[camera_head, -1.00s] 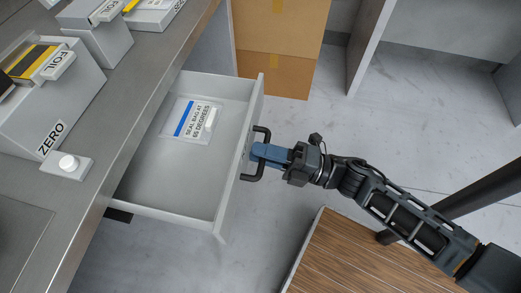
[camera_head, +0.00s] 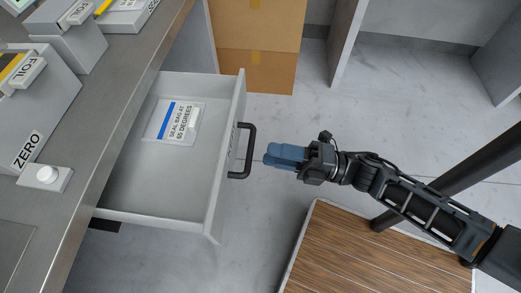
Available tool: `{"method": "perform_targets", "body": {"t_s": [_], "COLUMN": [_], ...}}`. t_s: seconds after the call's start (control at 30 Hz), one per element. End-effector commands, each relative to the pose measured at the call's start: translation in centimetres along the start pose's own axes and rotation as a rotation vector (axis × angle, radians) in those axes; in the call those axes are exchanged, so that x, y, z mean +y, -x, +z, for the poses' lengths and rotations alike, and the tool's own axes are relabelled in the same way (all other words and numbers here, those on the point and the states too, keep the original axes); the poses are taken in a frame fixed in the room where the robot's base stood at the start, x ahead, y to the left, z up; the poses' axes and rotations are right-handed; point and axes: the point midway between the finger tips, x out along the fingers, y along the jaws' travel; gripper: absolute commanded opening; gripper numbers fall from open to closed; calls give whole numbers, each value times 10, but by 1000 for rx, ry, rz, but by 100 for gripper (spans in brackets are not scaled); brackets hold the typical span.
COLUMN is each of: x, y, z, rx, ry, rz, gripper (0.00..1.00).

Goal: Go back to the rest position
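My gripper (camera_head: 271,157) is at the middle of the view, with blue fingers pointing left. It is just right of the black handle (camera_head: 249,151) of the drawer and apart from it, with a small gap between. Nothing shows in the fingers, and they lie close together; I cannot tell how far apart they are. The light grey drawer (camera_head: 122,196) is pulled out from the counter. In it lies a clear bag with a card (camera_head: 177,122) with a blue stripe, reading "SEAL BAG AT 65 DEGREES".
A metal counter (camera_head: 92,130) at left bears a box labelled ZERO (camera_head: 40,115), a small block with a white button (camera_head: 47,175) and other boxes. Cardboard boxes (camera_head: 257,68) stand behind. A wooden-topped surface (camera_head: 350,255) is at lower right. Grey floor is clear between.

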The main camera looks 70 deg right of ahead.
Motion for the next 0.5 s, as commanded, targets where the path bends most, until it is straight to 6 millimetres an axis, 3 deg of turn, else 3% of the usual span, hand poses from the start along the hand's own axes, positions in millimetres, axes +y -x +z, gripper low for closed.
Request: {"method": "perform_targets", "body": {"t_s": [0.2,0.5], "x": [0,0], "y": [17,18], "z": [0,0], "rx": [0,0], "ry": [1,1], "rz": [-1,0], "gripper": [35,35]}}
